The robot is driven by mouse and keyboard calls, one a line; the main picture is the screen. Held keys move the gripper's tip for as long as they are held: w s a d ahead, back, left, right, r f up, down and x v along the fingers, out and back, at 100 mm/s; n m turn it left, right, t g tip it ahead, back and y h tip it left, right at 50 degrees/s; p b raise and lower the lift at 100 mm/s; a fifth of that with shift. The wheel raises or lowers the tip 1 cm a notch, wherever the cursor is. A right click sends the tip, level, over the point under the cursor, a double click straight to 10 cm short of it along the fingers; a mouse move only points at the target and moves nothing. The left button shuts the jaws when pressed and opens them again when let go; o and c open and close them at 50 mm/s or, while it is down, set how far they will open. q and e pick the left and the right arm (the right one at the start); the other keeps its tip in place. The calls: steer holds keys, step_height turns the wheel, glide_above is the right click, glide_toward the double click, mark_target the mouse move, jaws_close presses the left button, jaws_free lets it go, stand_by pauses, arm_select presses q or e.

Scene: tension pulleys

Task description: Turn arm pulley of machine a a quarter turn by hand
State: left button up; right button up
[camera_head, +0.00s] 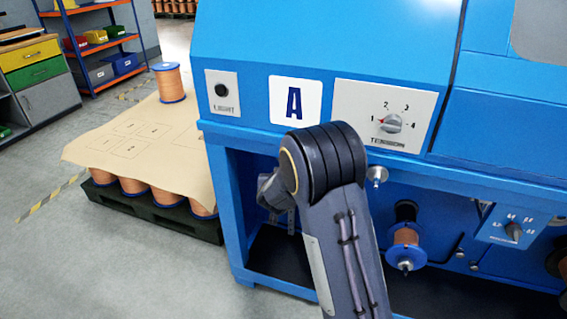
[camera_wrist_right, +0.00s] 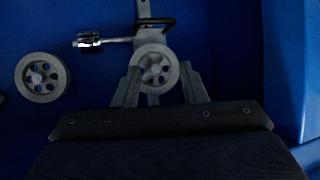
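The arm pulley (camera_wrist_right: 155,68), a small grey wheel with round holes, sits on a metal arm inside machine A in the right wrist view. My right gripper (camera_wrist_right: 160,68) has one finger at each side of this pulley, close to its rim. I cannot tell whether the fingers press on it. In the head view my arm reaches into the machine's open bay, and its gripper is hidden. Machine A (camera_head: 240,60) is blue, with a white plate marked A (camera_head: 296,101). My left gripper is not in view.
A second grey pulley (camera_wrist_right: 42,77) is fixed at the left in the right wrist view. A metal rod with a clamp (camera_wrist_right: 88,42) lies above. The tension knob (camera_head: 391,122) and a copper spool (camera_head: 405,238) are beside my arm. A spool pallet (camera_head: 170,222) stands left.

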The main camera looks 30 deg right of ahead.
steer(key=w+d+f+n+t+h+b, duration=0.1)
steer(key=w+d+h, duration=0.5)
steer(key=w, duration=0.2)
steer(key=shift+w+d+n+h+b, duration=0.2)
steer(key=shift+w+n+h+b, duration=0.1)
steer(key=shift+h+b, duration=0.1)
steer(key=shift+c, duration=0.2)
jaws_close()
